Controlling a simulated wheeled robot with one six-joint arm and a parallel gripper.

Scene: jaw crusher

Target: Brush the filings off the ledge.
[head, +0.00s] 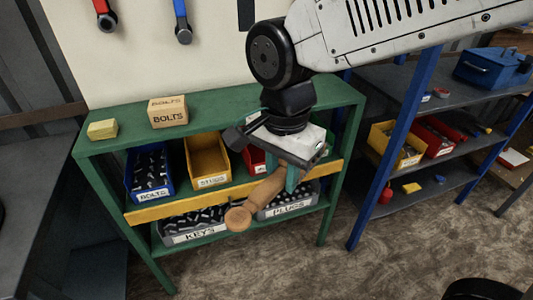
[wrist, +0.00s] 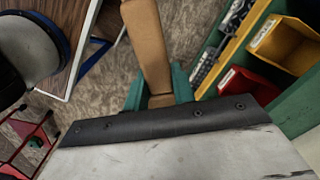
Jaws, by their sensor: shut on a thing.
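My gripper (head: 290,179) is shut on a wooden tool (head: 262,194) with a rounded, knob-like end; no bristles show. The tool sticks out toward the lower left, in front of the green rack. In the wrist view the teal fingers of my gripper (wrist: 160,88) are on both sides of the wooden shaft (wrist: 146,38). The yellow front strip (head: 178,208) of the rack, possibly the ledge, runs behind the tool, which hides part of it. I cannot make out filings in either view.
The green rack (head: 110,143) holds a BOLTS box (head: 168,111), a yellow block (head: 102,130), a blue bin (head: 150,174), a yellow bin (head: 207,161) and grey KEYS (head: 192,228) and PLUGS bins. A blue-post shelf (head: 390,150) stands at right. Carpeted floor (head: 400,250) in front is clear.

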